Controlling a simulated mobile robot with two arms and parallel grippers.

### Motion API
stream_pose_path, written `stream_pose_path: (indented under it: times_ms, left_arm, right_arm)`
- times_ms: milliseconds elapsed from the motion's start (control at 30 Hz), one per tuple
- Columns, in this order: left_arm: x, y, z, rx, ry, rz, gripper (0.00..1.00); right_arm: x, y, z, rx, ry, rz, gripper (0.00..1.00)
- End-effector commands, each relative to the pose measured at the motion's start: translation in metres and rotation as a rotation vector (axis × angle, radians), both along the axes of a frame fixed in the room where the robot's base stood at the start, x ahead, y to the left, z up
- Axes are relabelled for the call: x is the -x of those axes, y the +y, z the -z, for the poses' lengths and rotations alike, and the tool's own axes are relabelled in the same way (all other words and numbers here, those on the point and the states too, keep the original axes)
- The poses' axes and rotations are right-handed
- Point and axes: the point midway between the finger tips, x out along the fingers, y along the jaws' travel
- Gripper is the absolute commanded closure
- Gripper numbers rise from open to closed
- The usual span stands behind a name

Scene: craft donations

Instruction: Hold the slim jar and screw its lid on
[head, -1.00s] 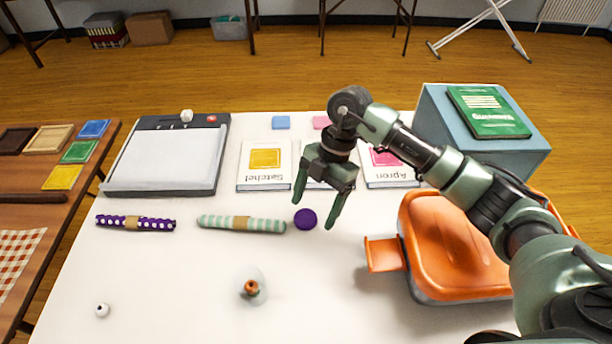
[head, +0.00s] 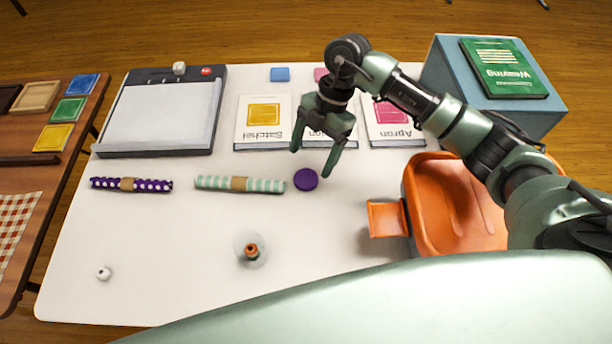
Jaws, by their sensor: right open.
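A purple round lid (head: 306,179) lies flat on the white table, beside the striped roll. A small clear round shape (head: 241,240), seen from above, with an orange-brown and green item inside, stands nearer to me; it looks like the slim jar, with its top uncovered. My right gripper (head: 311,163) is open and empty, its fingers pointing down close to the lid. I cannot tell its exact height above the table. My left gripper is not in view.
An orange case (head: 432,190) stands at the right, a blue box (head: 540,108) with a green book behind it. Booklets (head: 262,137) and a paper trimmer (head: 104,152) line the back. Two rolls (head: 212,183) (head: 100,183) and a white bead (head: 104,273) lie left. The front middle is mostly clear.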

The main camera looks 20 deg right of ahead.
Motion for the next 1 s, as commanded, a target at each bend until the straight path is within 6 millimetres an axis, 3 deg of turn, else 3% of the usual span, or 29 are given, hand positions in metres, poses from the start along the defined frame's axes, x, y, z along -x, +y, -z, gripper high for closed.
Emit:
stream_pose_path:
  times_ms: [267,600,1000]
  left_arm:
    - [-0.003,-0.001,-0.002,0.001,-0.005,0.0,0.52]
    - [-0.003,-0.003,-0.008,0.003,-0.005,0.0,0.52]
    - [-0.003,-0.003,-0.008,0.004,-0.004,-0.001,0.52]
  right_arm:
    - [0.001,0.001,0.003,0.0,0.0,0.001,0.23]
    - [0.011,0.011,0.045,-0.001,0.0,0.001,0.23]
    - [0.012,0.012,0.049,0.0,-0.002,0.002,0.23]
